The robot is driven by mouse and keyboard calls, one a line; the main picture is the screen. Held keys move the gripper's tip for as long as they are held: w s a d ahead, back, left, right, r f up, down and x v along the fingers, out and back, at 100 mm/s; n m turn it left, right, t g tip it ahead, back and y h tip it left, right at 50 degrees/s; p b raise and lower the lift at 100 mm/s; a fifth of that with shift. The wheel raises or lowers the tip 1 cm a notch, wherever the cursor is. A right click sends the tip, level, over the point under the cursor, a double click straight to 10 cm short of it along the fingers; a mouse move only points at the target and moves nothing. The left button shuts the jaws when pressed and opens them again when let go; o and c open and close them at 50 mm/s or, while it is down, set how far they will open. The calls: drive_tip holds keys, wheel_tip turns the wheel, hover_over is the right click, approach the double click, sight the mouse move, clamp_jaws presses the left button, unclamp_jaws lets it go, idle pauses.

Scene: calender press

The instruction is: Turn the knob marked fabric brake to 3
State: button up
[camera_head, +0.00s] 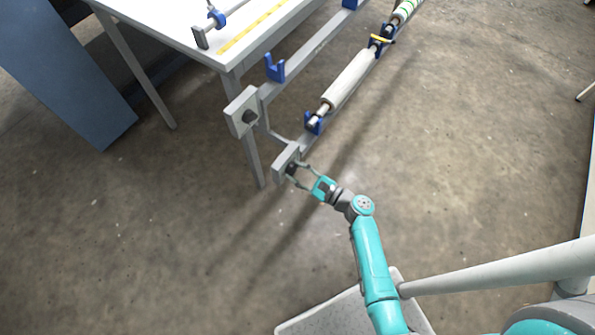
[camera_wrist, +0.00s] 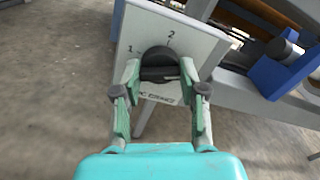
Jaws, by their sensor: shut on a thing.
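A dark round knob (camera_wrist: 158,57) sits on a light grey panel (camera_wrist: 206,50) in the wrist view. The marks 1 and 2 show at its upper left and above it; any 3 is hidden or out of sight. A small label (camera_wrist: 155,97) below the knob is too small to read, so I cannot tell if it says fabric brake. My gripper (camera_wrist: 159,76) has a finger on each side of the knob and is shut on it. In the head view, my gripper (camera_head: 299,174) is at the lower panel (camera_head: 283,161) on the frame.
A second box (camera_head: 237,106) with a dark knob (camera_head: 249,117) stands up and left of my gripper. A white table (camera_head: 175,22), blue brackets (camera_head: 274,67) and a pale roller (camera_head: 350,79) lie beyond.

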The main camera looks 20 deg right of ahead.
drive_tip(key=shift+f+m, duration=0.1)
drive_tip(key=shift+m, duration=1.1)
drive_tip(key=o, duration=1.1)
drive_tip(key=shift+o, duration=0.2)
drive_tip(key=v, duration=1.2)
